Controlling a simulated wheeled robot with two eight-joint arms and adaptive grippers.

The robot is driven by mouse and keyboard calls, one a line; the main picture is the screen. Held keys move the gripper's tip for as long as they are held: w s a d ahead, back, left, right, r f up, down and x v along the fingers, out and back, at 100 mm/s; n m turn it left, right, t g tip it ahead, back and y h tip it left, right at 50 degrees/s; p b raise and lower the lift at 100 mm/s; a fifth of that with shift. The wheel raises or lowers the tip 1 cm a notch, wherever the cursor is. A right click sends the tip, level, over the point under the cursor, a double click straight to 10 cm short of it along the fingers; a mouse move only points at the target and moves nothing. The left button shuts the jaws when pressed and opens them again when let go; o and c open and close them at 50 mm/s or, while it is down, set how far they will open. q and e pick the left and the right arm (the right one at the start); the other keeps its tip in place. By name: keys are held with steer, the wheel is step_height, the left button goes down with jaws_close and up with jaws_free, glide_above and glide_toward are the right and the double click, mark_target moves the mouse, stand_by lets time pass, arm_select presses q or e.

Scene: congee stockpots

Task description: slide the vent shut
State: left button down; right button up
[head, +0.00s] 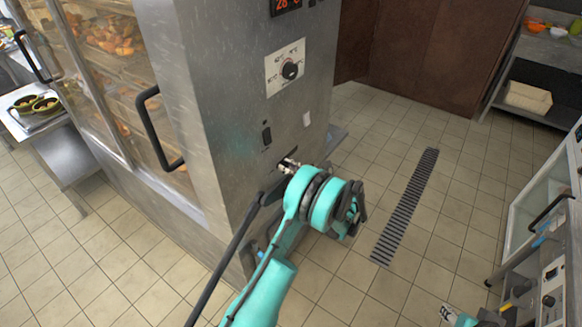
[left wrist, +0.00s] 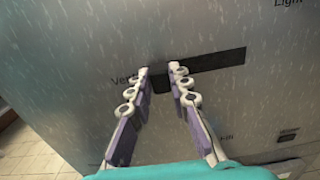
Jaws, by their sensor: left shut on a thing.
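The vent (left wrist: 215,66) is a dark horizontal slot in the steel side panel of the cabinet, beside a partly covered "Vent" label. My left gripper (left wrist: 162,73) is at the slot's left part in the left wrist view, with its two fingers closed on the vent's slider. The slider itself is mostly hidden between the fingertips. Dark slot shows to the right of the fingers. In the head view my left gripper (head: 288,164) touches the panel low down, below the dial. My right gripper (head: 447,314) shows only in part at the bottom edge.
The steel cabinet (head: 225,110) has a glass door with a black handle (head: 157,130) at the left. A dial (head: 290,70) and a switch (head: 266,135) sit above the vent. Tiled floor with a drain grate (head: 407,205) lies open to the right. Another appliance (head: 545,200) stands at far right.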

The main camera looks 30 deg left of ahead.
arm_select(q)
steer(key=shift+s+f, duration=0.1)
steer(key=shift+s, duration=0.05)
steer(key=c, duration=1.5)
jaws_free()
steer(key=shift+o, duration=0.5)
steer(key=shift+s, duration=0.15)
steer(key=d, duration=1.2)
steer(key=shift+s, duration=0.4)
